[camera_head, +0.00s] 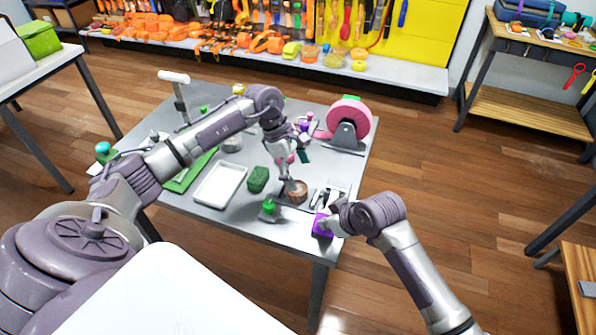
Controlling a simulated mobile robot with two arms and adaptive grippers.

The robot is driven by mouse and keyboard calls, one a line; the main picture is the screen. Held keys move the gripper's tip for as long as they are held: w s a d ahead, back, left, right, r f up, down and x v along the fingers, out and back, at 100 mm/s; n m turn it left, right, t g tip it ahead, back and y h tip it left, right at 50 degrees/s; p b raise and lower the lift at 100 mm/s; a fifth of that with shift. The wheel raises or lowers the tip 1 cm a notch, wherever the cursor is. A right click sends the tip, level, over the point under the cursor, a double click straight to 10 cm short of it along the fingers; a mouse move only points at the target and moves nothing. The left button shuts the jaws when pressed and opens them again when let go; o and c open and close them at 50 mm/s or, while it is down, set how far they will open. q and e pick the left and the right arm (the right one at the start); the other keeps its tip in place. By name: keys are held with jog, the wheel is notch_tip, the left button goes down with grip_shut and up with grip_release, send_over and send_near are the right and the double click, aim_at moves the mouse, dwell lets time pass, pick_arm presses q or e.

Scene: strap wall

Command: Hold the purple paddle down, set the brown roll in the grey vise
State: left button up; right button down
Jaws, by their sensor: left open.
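The brown roll (298,194) stands on the grey table, close to its front right part. My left gripper (289,178) is open, just above and at the left edge of the roll; I cannot tell whether it touches it. The purple paddle (320,228) is at the table's front right edge. My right gripper (331,223) is at the paddle and covers part of it; its fingers are too hidden to tell open from shut. Grey and black metal parts, seemingly the grey vise (320,197), are just right of the roll. Whether the roll touches them is unclear.
A white tray (205,198), a dark green block (258,180) and a green-topped piece (268,208) are left of the roll. A large pink reel (349,113) on a stand is at the back right. Bare table (345,172) shows between the reel and the metal parts.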

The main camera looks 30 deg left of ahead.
jog(key=shift+w+r+p, duration=0.15)
jog(key=shift+r+p, duration=2.05)
jog(key=shift+p, duration=0.1)
jog(key=shift+r+p, duration=1.2)
jog(key=shift+r, duration=0.1)
